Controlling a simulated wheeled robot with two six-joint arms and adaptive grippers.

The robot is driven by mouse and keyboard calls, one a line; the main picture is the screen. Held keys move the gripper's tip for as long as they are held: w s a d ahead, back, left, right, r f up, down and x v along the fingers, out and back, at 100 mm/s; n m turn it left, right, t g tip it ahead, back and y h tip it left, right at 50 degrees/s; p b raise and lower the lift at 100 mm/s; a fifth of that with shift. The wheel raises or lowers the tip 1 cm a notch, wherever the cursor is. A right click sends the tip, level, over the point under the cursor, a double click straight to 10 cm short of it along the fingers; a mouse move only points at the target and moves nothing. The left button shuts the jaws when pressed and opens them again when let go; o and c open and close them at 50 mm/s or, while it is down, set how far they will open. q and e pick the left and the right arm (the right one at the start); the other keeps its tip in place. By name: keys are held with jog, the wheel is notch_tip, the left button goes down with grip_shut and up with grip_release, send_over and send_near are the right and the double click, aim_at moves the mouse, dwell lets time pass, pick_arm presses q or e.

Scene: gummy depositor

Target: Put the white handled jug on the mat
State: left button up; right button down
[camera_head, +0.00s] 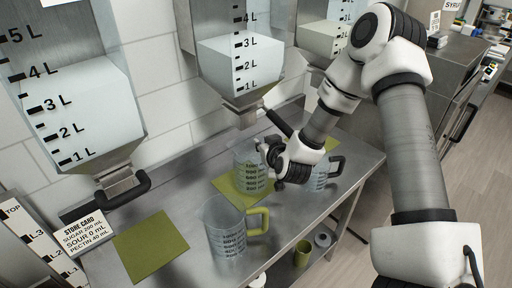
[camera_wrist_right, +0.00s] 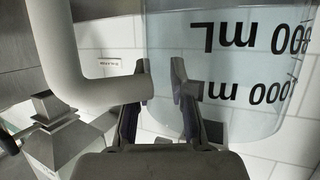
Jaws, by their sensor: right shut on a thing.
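The clear jug with black volume marks (camera_head: 247,160) is at the middle of the head view, over the green mat (camera_head: 227,188) under the middle hopper. I cannot tell whether its base touches the mat. My right gripper (camera_head: 272,155) is at its right side and hides its handle there. In the right wrist view, the white handle (camera_wrist_right: 68,75) runs to the fingers of my right gripper (camera_wrist_right: 155,97), which are shut on it close to the jug wall (camera_wrist_right: 225,60). My left gripper is not in view.
Another green mat (camera_head: 150,245) lies bare at left. Hoppers with black handles (camera_head: 125,190) hang over the steel counter (camera_head: 185,180). A store card (camera_head: 82,235) stands at left.

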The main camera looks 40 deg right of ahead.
aim_at(256, 155)
jog(key=w, duration=0.3)
jog(key=shift+w+a+f+p, duration=0.15)
jog(key=shift+w+f+p, duration=0.05)
jog(key=shift+w+p, duration=0.2)
notch_tip(256, 155, down, 3)
jog(key=shift+s+f+p, duration=0.1)
jog(key=shift+p, duration=0.4)
jog(key=shift+f, duration=0.2)
jog(key=c, duration=1)
grip_release()
jog(key=shift+r, duration=0.25)
jog(key=b+v, duration=0.2)
jog(key=v, duration=0.9)
jog(key=shift+s, duration=0.4)
jog(key=shift+a+r, duration=0.1)
jog(key=shift+a, duration=0.05)
